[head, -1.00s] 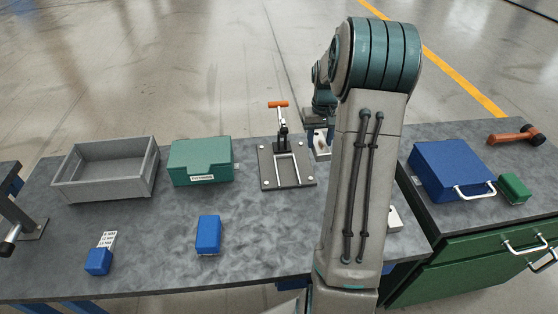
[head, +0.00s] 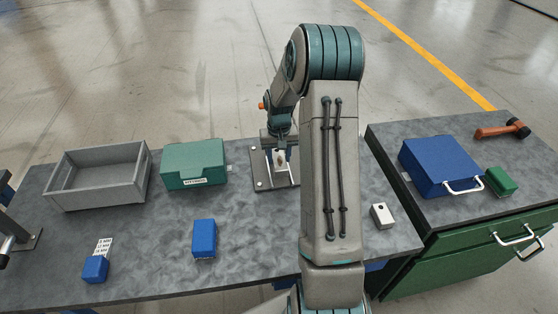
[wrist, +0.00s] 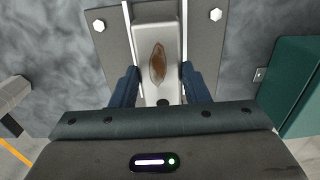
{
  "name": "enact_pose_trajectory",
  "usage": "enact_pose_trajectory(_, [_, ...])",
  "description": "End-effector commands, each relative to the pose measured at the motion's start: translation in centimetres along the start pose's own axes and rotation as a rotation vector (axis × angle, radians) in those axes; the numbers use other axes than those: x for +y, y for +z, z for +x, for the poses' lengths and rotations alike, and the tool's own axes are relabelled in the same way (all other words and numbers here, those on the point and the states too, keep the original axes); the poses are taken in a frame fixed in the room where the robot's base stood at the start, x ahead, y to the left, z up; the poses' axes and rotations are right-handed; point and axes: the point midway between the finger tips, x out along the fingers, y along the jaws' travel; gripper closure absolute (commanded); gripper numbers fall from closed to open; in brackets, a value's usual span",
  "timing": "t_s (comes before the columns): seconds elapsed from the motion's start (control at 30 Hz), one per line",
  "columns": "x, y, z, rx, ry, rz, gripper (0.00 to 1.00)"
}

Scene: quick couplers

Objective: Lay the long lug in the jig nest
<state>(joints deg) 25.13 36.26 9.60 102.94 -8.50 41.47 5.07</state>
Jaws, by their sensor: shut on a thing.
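The long lug (wrist: 157,50) is a pale metal bar with a brown stain and a dark hole. My gripper (wrist: 160,88) is shut on it, one dark blue finger on each side. In the wrist view the lug lines up between the two light rails of the jig nest (wrist: 128,25), over its grey bolted plate. I cannot tell whether it touches the plate. In the head view my gripper (head: 279,143) is over the jig plate (head: 262,182), and the lug (head: 280,156) shows below it.
The green box (head: 194,164) and grey bin (head: 98,178) stand left of the jig. Blue blocks (head: 204,238) lie in front. A pale block with a hole (head: 382,216) lies right of my arm. A blue case (head: 440,167) is on the right cabinet.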

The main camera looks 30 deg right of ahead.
Motion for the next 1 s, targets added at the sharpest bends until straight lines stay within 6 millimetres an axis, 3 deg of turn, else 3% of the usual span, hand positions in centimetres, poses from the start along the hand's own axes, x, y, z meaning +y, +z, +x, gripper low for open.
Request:
enact_pose_trajectory(0.2, [0.0,0.0,2.5,-0.002,-0.001,0.000,0.98])
enact_pose_trajectory(0.6, [0.0,0.0,3.2,0.001,0.000,0.000,0.98])
enact_pose_trajectory(0.63, [0.0,0.0,3.2,-0.001,0.000,0.000,0.56])
enact_pose_trajectory(0.7, [0.0,0.0,3.1,0.000,0.000,0.000,0.37])
enact_pose_trajectory(1.0, [0.0,0.0,3.0,-0.001,0.000,0.000,0.37])
